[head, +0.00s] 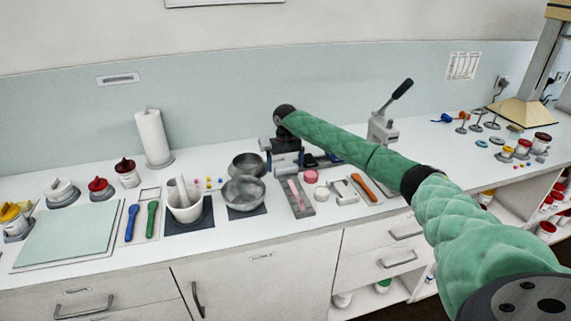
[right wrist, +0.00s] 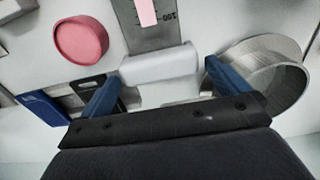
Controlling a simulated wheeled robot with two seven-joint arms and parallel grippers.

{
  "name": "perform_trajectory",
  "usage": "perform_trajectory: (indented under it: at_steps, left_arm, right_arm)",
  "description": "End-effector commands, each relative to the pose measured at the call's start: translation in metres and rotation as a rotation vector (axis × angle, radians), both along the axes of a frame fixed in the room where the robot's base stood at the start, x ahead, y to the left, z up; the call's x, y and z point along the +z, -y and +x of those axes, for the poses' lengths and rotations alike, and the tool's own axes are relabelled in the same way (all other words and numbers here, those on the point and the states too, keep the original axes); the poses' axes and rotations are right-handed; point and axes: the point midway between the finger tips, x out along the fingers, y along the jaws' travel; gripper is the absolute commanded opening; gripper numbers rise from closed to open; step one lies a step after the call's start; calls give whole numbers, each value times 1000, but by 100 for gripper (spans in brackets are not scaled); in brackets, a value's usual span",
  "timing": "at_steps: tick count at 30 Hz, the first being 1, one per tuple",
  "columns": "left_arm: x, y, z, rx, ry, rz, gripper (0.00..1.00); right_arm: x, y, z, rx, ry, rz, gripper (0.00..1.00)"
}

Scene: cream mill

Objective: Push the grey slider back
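The grey slider, a pale grey rounded bar (right wrist: 160,66), lies across the end of a grey gauge plate (right wrist: 165,38) in the right wrist view. The plate carries a scale and a pink strip (right wrist: 147,12); in the head view the plate (head: 304,209) lies on the bench. My left gripper is out of view.
A lever press (head: 381,128) stands behind my right arm. A white block (head: 345,192) and an orange-handled tool (head: 363,186) lie to the right.

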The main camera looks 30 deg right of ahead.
Motion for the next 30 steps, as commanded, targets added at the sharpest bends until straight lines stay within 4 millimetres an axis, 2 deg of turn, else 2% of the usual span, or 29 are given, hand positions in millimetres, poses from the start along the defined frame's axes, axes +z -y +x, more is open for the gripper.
perform_trajectory:
  at_steps: [6,9,19,24,30]
  left_arm:
    - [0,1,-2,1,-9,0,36]
    - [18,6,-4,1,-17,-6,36]
    - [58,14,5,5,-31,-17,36]
    - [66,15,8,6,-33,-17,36]
    - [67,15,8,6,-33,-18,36]
  right_arm:
    - [9,0,0,0,0,0,100]
    - [23,0,1,1,2,1,100]
    - [68,0,2,0,1,1,100]
    - [77,0,1,0,-1,0,100]
    - [77,0,1,0,-1,0,100]
